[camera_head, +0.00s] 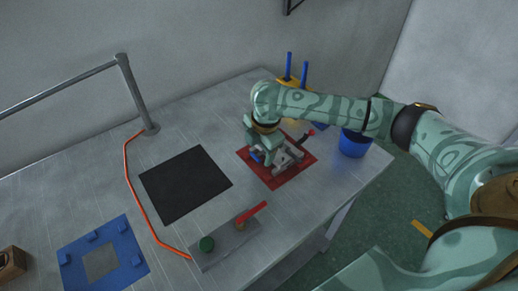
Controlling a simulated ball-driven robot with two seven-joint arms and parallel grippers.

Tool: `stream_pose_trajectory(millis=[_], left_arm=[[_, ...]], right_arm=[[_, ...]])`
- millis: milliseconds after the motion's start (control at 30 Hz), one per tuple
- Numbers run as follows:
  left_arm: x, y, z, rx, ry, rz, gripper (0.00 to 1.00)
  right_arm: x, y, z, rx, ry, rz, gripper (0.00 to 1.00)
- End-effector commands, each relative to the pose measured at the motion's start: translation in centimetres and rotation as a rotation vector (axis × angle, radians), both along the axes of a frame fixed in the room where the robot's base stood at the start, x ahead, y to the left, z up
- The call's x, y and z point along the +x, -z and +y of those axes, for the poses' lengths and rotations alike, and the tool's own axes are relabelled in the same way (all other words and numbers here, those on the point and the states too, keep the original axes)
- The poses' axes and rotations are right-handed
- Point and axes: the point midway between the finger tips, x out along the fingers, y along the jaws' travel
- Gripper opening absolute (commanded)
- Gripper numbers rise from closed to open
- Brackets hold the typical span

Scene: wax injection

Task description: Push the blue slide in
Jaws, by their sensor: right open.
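A grey metal mould (286,160) sits on a red mat (275,180) towards the right of the table. A small blue part (257,156), which looks like the blue slide, shows at the mould's left side. My right gripper (257,147) points down over the mould's left part, close to the blue part. The jaws are open, though the gripper hides their inner faces and some of the mould. I cannot tell whether a finger touches the blue part. A red-knobbed lever (310,133) sticks out at the mould's right. My left gripper is not in view.
A blue cup (354,144) stands near the right table edge. Blue posts on a yellow base (293,83) stand behind my right arm. A black mat (185,184), a grey plate with red handle and green knob (228,239), a blue frame (104,258) and an orange cord (137,202) lie left.

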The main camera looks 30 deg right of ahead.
Motion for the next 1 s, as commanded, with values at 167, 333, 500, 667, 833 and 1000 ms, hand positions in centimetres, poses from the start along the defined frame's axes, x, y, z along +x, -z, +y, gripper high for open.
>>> stream_pose_trajectory(millis=[167, 333, 500, 667, 833, 1000], left_arm=[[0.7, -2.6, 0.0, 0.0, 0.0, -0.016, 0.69], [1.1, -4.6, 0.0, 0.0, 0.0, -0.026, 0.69], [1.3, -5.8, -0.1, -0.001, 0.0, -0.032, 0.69], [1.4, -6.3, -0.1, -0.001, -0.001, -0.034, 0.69], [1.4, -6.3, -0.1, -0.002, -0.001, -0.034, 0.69], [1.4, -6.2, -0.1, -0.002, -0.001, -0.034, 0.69]], right_arm=[[-0.7, -5.3, -0.2, 0.0, 0.001, -0.008, 0.69], [-1.7, -9.8, -0.4, 0.0, 0.0, -0.007, 0.69], [-2.3, -13.0, -0.5, 0.0, 0.001, -0.004, 0.69], [-2.7, -14.3, -0.6, 0.0, 0.001, -0.001, 0.69], [-2.8, -14.4, -0.6, 0.0, 0.001, 0.0, 0.69], [-2.7, -14.4, -0.6, 0.0, 0.001, 0.0, 0.69]])
